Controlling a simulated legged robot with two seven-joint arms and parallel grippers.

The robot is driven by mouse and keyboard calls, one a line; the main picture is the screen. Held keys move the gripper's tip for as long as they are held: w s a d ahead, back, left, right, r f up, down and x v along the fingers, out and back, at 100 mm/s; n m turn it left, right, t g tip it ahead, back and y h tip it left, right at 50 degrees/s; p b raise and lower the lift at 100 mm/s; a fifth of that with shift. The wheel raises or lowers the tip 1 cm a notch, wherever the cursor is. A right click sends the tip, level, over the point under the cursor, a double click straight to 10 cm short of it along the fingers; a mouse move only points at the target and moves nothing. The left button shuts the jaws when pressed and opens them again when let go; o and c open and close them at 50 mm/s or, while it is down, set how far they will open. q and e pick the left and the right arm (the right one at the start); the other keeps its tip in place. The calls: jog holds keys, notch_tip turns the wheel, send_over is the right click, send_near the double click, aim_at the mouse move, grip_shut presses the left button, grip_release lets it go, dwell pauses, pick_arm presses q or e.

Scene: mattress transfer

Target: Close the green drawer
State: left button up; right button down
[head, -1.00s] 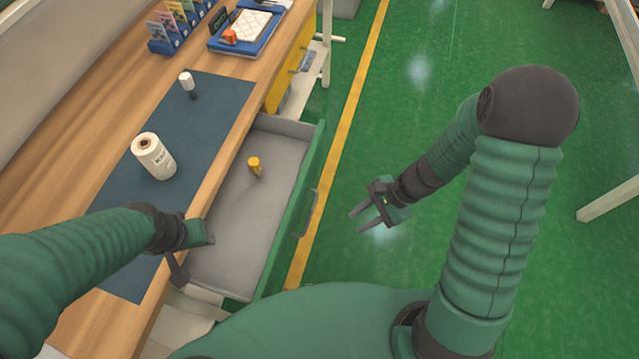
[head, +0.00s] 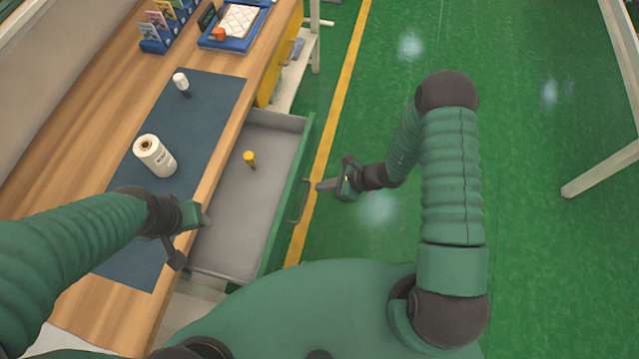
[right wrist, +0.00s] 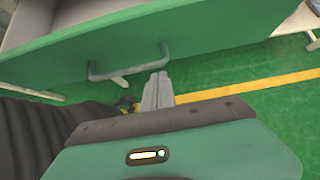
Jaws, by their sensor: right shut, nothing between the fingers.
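The green drawer (head: 298,178) stands pulled out from the wooden workbench, its grey inside in view. A yellow-topped object (head: 249,158) stands in it. The drawer's bar handle (head: 303,200) is on its outer face; it also shows in the right wrist view (right wrist: 128,68). My right gripper (head: 320,186) is shut and empty, just outside the drawer front near the handle. In the right wrist view its closed fingers (right wrist: 158,88) point at the green front, beside the handle's right end; I cannot tell if they touch. My left gripper (head: 192,236) is over the bench edge by the drawer's near left side; its jaws are unclear.
On the bench (head: 90,150) are a dark mat (head: 215,100), a white roll (head: 155,157), a small white-capped item (head: 181,82), a blue tray (head: 238,24) and a blue card rack (head: 158,42). The green floor (head: 500,60) right of the drawer is open.

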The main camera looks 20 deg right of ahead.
aim_at(309, 186)
jog(key=shift+w+a+f, duration=0.1)
jog(key=shift+w+a, duration=0.2)
jog(key=shift+a, duration=0.3)
jog(key=shift+a, duration=0.1)
jog(key=shift+w+a+b, duration=0.45)
jog(key=shift+w+a, duration=0.05)
jog(key=shift+a, duration=0.2)
jog(key=w+a+b, duration=0.2)
jog(key=w+a, duration=0.1)
jog(key=a, duration=0.2)
jog(key=w+a+b, duration=0.2)
jog(key=w+a, duration=0.1)
jog(key=a, duration=0.3)
jog(key=w+a+b, duration=0.2)
jog(key=w+a, duration=0.1)
jog(key=a, duration=0.2)
jog(key=shift+w+a, duration=0.2)
jog(key=shift+a, duration=0.15)
jog(key=shift+w+a, duration=0.2)
jog(key=shift+a, duration=0.1)
jog(key=shift+w+a+r, duration=0.1)
jog(key=shift+a+r, duration=0.05)
jog(key=shift+r, duration=0.05)
